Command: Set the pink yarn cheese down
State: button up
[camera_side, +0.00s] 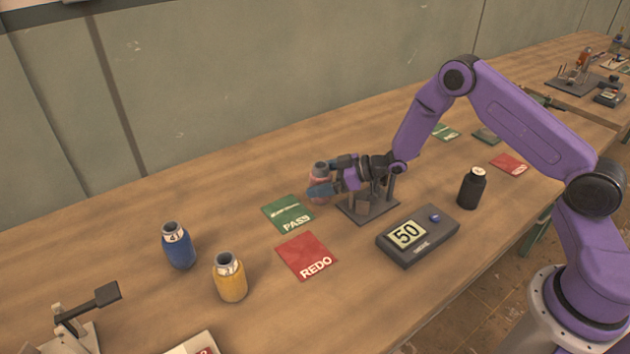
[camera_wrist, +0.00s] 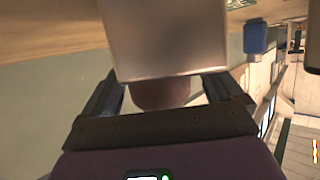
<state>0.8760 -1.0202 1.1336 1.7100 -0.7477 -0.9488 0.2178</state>
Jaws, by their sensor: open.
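The pink yarn cheese (camera_side: 318,179), a spool with a grey top, stands upright at the right end of the green PASS card (camera_side: 288,213). I cannot tell whether its base is on the card or on the bare table. My gripper (camera_side: 330,176) is level with it, with its open fingers on either side of the spool, and they hide part of it. In the wrist view a dull pink part of the cheese (camera_wrist: 160,94) shows between the spread fingers, apart from both. A large pale block there hides the rest.
A dark metal stand (camera_side: 368,210) is under my gripper. The red REDO card (camera_side: 306,256), a box reading 50 (camera_side: 418,236) and a black bottle (camera_side: 472,188) are nearby. Blue (camera_side: 178,247) and yellow (camera_side: 229,277) spools stand to the left. The table behind the PASS card is clear.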

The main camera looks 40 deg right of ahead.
jog(key=v, duration=0.3)
jog(key=shift+s+d+r, duration=0.1)
jog(key=shift+d+r, duration=0.05)
jog(key=shift+d, duration=0.05)
jog(key=r, duration=0.7)
jog(key=shift+a, duration=0.25)
jog(key=s+a+r+n+g+h, duration=0.1)
jog(key=s+a+r+g+h, duration=0.35)
jog(key=s, duration=0.85)
jog(key=s+d+r+n+g+h, duration=0.1)
jog(key=s+d+r+g+h, duration=0.1)
jog(key=s, duration=1.1)
jog(key=s+d+r+n+g+h, duration=0.1)
jog(key=s+d+r+g+h, duration=0.1)
jog(key=s, duration=1.2)
jog(key=shift+s+d+r+n+g+h, duration=0.35)
jog(key=shift+d+r+g, duration=0.1)
jog(key=shift+d, duration=0.25)
